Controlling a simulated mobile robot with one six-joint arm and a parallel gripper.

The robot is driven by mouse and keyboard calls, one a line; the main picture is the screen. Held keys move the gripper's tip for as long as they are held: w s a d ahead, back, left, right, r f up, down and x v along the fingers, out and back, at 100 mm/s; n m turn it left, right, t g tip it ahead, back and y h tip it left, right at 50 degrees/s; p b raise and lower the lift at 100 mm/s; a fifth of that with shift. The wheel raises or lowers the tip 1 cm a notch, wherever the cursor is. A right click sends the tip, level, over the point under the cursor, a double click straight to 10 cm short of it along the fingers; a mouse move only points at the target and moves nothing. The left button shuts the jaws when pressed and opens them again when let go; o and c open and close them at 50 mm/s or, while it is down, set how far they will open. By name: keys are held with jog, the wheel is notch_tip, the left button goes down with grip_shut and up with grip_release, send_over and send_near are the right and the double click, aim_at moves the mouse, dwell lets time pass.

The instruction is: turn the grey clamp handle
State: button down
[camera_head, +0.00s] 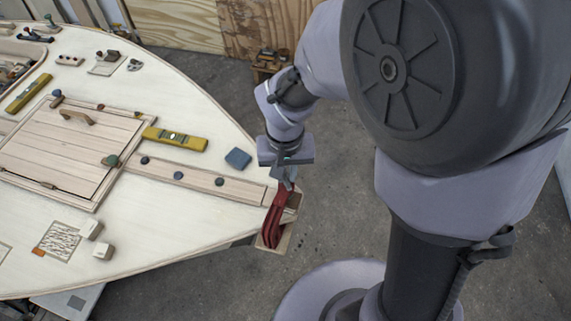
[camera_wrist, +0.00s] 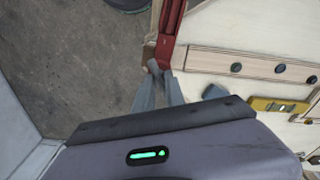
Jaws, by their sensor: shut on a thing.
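A red clamp (camera_head: 272,220) is fixed at the pointed tip of the hull, at its right end in the head view. The red clamp body also shows at the top of the wrist view (camera_wrist: 172,32). The small grey clamp handle (camera_wrist: 155,67) is at the near end of the red body, between my fingertips and partly covered by them. My gripper (camera_head: 287,178) reaches down to the upper end of the clamp and is shut on the handle. Its two grey fingers converge there in the wrist view (camera_wrist: 160,82).
The pale plywood hull deck (camera_head: 190,240) spreads left of the clamp. On it are a blue block (camera_head: 238,158), a yellow level (camera_head: 175,139), a plank with dark knobs (camera_head: 195,178) and a hatch (camera_head: 75,145). The concrete floor (camera_head: 330,220) is clear around the tip.

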aim_at(285, 180)
jog(key=shift+r, duration=0.1)
jog(key=c, duration=1.3)
grip_release()
notch_tip(285, 180, up, 17)
jog(key=p, duration=0.7)
jog(key=shift+s+r, duration=0.15)
jog(key=shift+s, duration=0.3)
jog(key=shift+a, duration=0.1)
